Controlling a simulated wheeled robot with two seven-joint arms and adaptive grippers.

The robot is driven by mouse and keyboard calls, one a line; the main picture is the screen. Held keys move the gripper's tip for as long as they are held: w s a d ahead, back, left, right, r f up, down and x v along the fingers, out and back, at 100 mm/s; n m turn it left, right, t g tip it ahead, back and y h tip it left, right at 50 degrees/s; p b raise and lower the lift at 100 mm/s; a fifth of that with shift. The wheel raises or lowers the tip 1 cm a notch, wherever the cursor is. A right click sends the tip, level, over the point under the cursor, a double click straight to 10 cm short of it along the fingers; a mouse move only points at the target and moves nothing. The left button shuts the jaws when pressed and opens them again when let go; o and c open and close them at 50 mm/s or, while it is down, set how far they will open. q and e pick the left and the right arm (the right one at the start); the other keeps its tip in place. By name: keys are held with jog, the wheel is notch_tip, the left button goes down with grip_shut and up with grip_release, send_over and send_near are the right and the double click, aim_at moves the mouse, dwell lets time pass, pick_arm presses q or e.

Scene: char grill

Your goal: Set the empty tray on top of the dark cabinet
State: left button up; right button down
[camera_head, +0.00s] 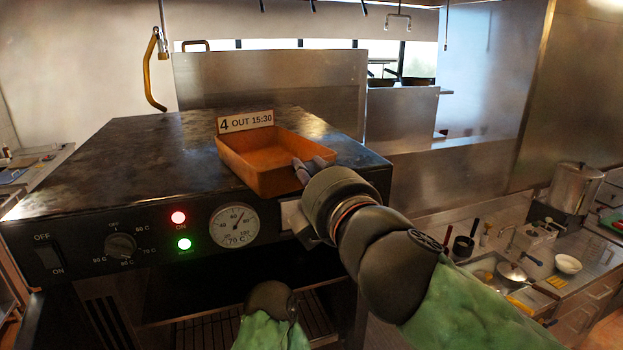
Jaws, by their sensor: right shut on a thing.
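The empty orange-brown tray (262,180) is at the front right of the dark cabinet's top, with a small sign reading "4 OUT 15:30" (245,121) at its back edge. The dark cabinet (120,165) has a worn flat top and a control panel in front. My right gripper (300,172) is shut on the tray's right front edge; its wrist partly hides the fingers. The tray looks roughly level, its front edge near the cabinet's front edge. I cannot tell whether its base touches the top. My left arm shows only as a rounded dark part at the bottom; its gripper is not visible.
The panel carries a dial gauge (234,225), a knob (120,246) and red and green lights. An open bay with a rack (210,330) is below. The cabinet top is clear left of the tray. A counter with a pot (574,188) and bowl (568,264) stands right.

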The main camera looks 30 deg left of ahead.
jog(key=shift+r, duration=0.15)
jog(key=shift+s+a, duration=0.1)
jog(key=shift+f, duration=0.2)
jog(key=c, duration=1.1)
grip_release()
jog(key=shift+o, duration=0.2)
jog(key=shift+r, duration=0.25)
jog(key=b+v, duration=0.1)
jog(key=v, duration=1.1)
jog(key=shift+b, duration=0.3)
